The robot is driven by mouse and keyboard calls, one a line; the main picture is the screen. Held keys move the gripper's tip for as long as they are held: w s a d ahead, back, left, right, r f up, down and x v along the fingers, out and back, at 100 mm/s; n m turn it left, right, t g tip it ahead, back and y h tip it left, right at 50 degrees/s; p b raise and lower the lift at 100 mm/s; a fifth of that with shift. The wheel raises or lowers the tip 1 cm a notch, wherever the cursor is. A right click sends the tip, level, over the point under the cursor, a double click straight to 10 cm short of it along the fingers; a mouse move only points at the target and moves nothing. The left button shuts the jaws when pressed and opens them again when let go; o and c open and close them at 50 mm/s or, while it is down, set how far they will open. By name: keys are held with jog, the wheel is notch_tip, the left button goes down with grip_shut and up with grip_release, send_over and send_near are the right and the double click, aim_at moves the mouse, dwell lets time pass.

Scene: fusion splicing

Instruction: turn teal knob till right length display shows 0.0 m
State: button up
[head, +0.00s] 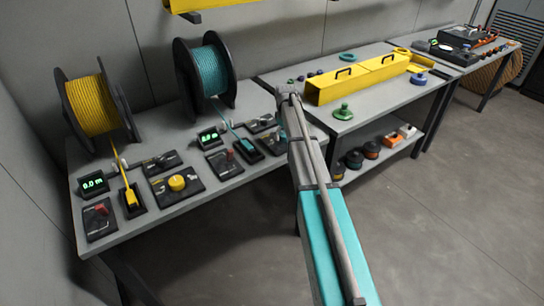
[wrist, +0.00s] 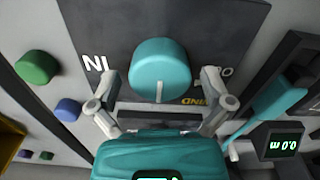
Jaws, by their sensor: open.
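The teal knob (wrist: 160,68) sits on a dark plate in the wrist view, its white mark pointing toward the bottom of the picture. My gripper (wrist: 162,98) is open, with one finger on each side of the knob's lower part; whether they touch it I cannot tell. The right length display (wrist: 284,143) appears upside down in the wrist view and reads 0.0 m in green. It also shows in the head view (head: 208,137), small and blurred.
The teal cable reel (head: 207,72) and yellow cable reel (head: 92,107) stand at the bench's back. A yellow knob (head: 177,183), a left display (head: 93,183) and red-handled devices lie in front. A yellow lidded box (head: 360,80) is on the bench to the right.

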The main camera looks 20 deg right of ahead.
jog(key=n, duration=1.4)
notch_tip(320, 180, up, 14)
jog(key=p, duration=1.4)
jog(key=s+a+m, duration=0.4)
jog(key=s+m, duration=0.1)
jog(key=s, duration=0.3)
jog(key=s+a+f+m+b, duration=0.1)
jog(key=s+a+m, duration=0.3)
jog(key=s, duration=0.4)
jog(key=s+a+m, duration=0.4)
jog(key=s+m, duration=0.1)
jog(key=s, duration=0.3)
jog(key=shift+s+a+f+m+b, duration=0.25)
jog(key=shift+s+f+m+b, duration=0.05)
jog(key=shift+m, duration=0.1)
jog(key=s+a+m, duration=0.2)
jog(key=s+m, duration=0.2)
jog(key=s, duration=0.3)
jog(key=shift+s+a, duration=0.15)
jog(key=shift+s, duration=0.15)
dwell(0.8)
